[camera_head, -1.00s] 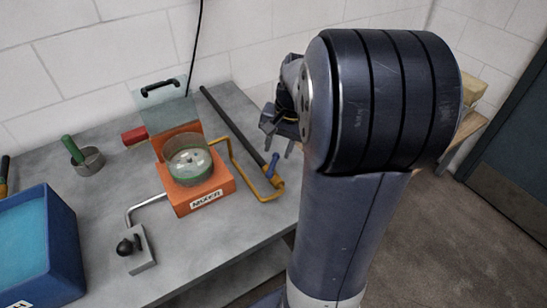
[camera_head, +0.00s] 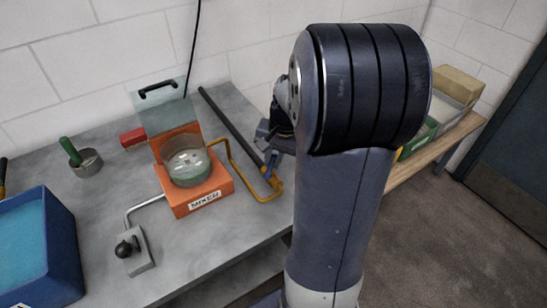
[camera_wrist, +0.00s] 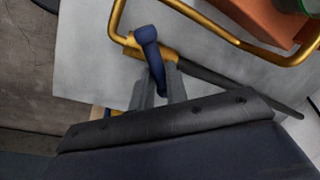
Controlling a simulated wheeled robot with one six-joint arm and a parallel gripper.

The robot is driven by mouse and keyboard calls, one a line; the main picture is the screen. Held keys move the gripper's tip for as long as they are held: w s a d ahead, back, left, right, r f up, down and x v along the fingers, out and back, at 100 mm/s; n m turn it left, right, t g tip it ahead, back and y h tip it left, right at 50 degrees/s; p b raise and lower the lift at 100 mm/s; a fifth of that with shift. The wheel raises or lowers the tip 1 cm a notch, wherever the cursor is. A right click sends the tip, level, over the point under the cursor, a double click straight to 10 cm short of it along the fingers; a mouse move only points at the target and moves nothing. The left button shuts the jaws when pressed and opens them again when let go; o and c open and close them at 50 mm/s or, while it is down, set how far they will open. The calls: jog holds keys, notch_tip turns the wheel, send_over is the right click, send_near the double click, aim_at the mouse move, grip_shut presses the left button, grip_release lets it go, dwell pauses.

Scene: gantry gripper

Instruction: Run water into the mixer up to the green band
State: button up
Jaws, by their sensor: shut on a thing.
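The orange mixer (camera_head: 207,203) stands on the grey bench with a clear bowl (camera_head: 188,170) set in it and its transparent lid (camera_head: 163,100) raised. A green band shows low around the bowl; the water level inside cannot be told. A yellow pipe (camera_head: 237,172) runs from the mixer's right side to a valve (camera_head: 277,184) with a blue handle, joined to a dark hose. In the wrist view, the blue handle (camera_wrist: 148,45) stands up from the brass valve body (camera_wrist: 165,55). My gripper (camera_wrist: 160,84) is shut on the blue handle, its fingers on either side.
A small pot with a green handle (camera_head: 86,160), a red block (camera_head: 133,137), a lever box (camera_head: 133,250) and a blue tub (camera_head: 62,245) of blue contents are on the bench. A wooden side table (camera_head: 440,150) with boxes stands behind my arm.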

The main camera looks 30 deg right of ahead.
grip_shut()
jog(key=shift+s+m, duration=0.1)
jog(key=shift+m, duration=1.1)
jog(key=o, duration=0.6)
grip_release()
jog(key=shift+o, duration=0.2)
jog(key=shift+r, duration=0.15)
notch_tip(320, 180, up, 10)
jog(key=s+d, duration=0.1)
jog(key=shift+s+r, duration=0.2)
jog(key=shift+s, duration=0.2)
